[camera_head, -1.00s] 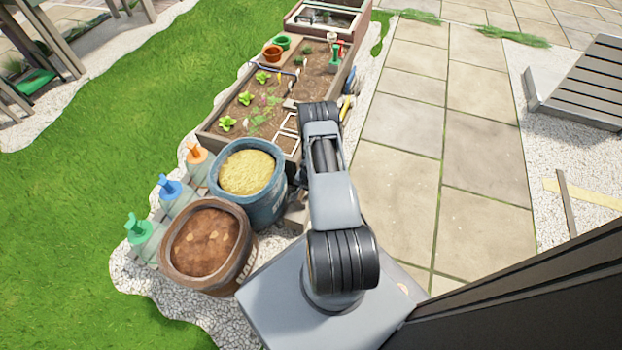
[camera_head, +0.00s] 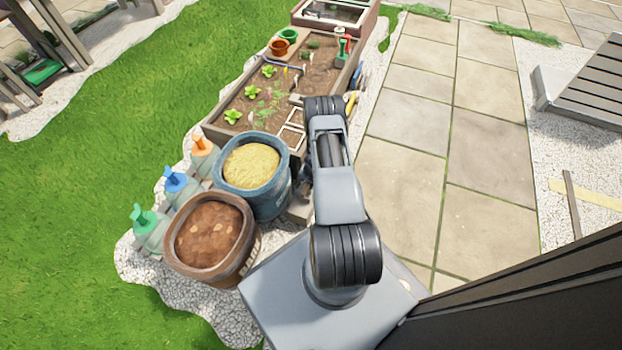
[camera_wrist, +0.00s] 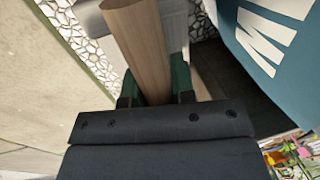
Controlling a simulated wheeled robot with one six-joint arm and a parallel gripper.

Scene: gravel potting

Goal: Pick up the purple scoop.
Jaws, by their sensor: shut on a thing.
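In the wrist view my gripper (camera_wrist: 155,90) is shut on a pale wooden handle (camera_wrist: 140,40) that stands between its green finger pads. No purple part shows in either view, so I cannot tell from the pictures whether this handle belongs to the purple scoop. In the head view my arm hides the gripper and what it holds.
A blue bag of yellow grain (camera_head: 252,168) stands left of my arm, and its lettered side (camera_wrist: 280,35) is close in the wrist view. A brown bag (camera_head: 212,240), several bottles (camera_head: 178,185) and a planter bed (camera_head: 215,137) are nearby. Paving (camera_head: 405,165) lies clear at right.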

